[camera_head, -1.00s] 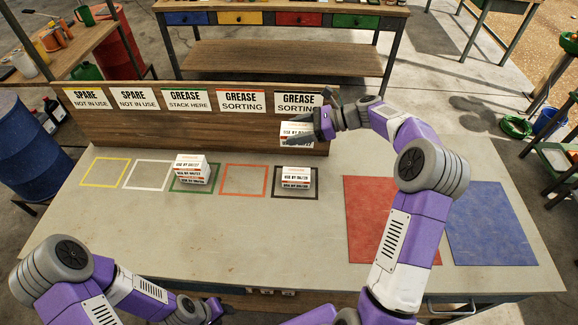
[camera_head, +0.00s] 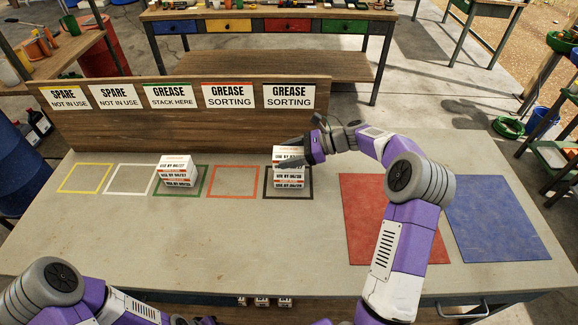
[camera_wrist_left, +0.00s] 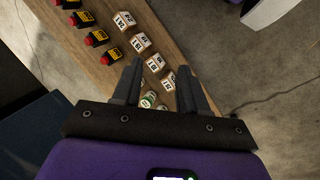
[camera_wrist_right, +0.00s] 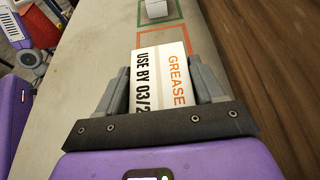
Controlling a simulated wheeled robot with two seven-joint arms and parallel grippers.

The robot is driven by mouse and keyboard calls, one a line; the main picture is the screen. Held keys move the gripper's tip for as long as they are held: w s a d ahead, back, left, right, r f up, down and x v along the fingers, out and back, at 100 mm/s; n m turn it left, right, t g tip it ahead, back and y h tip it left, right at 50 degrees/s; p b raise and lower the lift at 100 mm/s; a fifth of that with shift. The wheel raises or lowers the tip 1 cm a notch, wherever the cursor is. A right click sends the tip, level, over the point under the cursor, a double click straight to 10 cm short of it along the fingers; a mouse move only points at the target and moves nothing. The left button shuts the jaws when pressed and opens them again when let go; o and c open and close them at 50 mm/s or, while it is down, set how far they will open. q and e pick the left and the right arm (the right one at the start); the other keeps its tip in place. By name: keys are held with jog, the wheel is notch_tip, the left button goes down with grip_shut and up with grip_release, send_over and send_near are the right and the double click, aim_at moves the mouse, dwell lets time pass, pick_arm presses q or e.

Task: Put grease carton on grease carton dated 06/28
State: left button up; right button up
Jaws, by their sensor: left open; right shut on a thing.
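My right gripper (camera_head: 292,156) is shut on a white grease carton (camera_head: 284,151), over the dark-outlined square. In the right wrist view the carton (camera_wrist_right: 160,75) lies between the fingers, its label reading GREASE and "USE BY 03/2", the rest hidden. The held carton is directly above the stacked cartons (camera_head: 289,180) in that square; I cannot tell whether it touches them. Their dates are too small to read surely. Another stack of cartons (camera_head: 177,172) stands in the green square. My left gripper (camera_wrist_left: 152,85) is open and empty, above a shelf of small boxes and bottles.
The orange square (camera_head: 233,182), white square (camera_head: 129,180) and yellow square (camera_head: 85,178) are empty. A wooden board (camera_head: 190,130) with signs stands behind the squares. A red mat (camera_head: 380,230) and a blue mat (camera_head: 495,220) lie clear at the right.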

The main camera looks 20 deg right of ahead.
jog(key=shift+f+b, duration=0.5)
jog(key=shift+f, duration=1.5)
jog(key=shift+f, duration=0.1)
jog(key=o, duration=1.1)
jog(key=p+v, duration=0.2)
jog(key=v, duration=1)
jog(key=shift+p, duration=0.3)
jog(key=shift+r, duration=0.25)
